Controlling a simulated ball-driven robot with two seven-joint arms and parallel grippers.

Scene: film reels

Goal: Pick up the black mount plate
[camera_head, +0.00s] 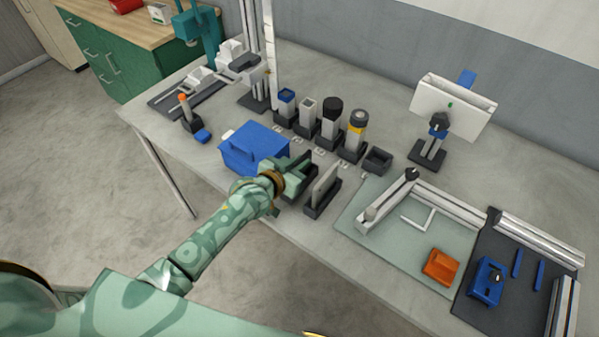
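My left gripper (301,174) reaches over the front middle of the table, just right of a blue box. A dark upright piece (298,162), perhaps the black mount plate, shows at its fingers. The fingers overlap this piece, so I cannot tell whether they are shut on it or only around it. Right beside the gripper, a light grey plate (325,184) stands upright in a black holder (322,205). My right gripper is not in view.
The blue box (254,147) is close on the left. Behind stand several posts, one with a yellow band (357,127), and a small black open box (377,160). To the right lie a green-grey mat (365,248), an orange block (440,266) and a dark tray (514,292).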

